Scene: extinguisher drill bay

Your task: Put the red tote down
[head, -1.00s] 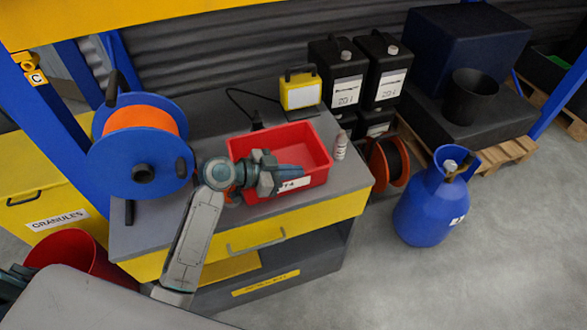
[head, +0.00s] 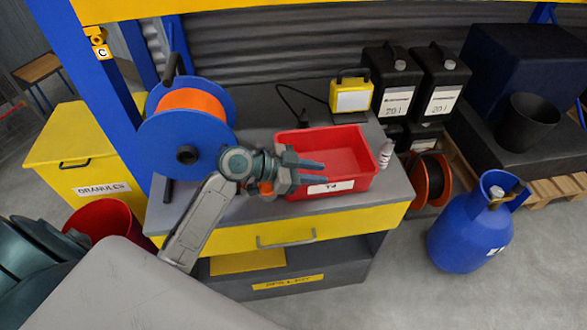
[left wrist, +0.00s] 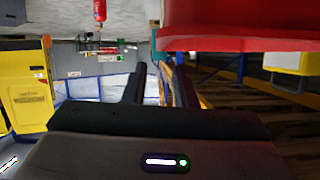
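The red tote (head: 359,178), with a white label on its front wall, sits upright on the grey bench top. It looks empty. My left gripper (head: 318,172) is at the tote's front left, its two fingers apart and overlapping the front wall above the label in the head view. In the left wrist view, the gripper (left wrist: 162,75) has open background between its fingers, and the tote (left wrist: 230,42) fills the upper right, outside them. I cannot tell whether a finger touches the tote. My right gripper is not in view.
The bench (head: 415,192) also holds a blue reel (head: 150,150) with orange hose, a small white bottle (head: 385,154) close to the tote's right side, and a yellow-framed device (head: 353,99) behind. A blue cylinder (head: 462,240) stands on the floor to the right.

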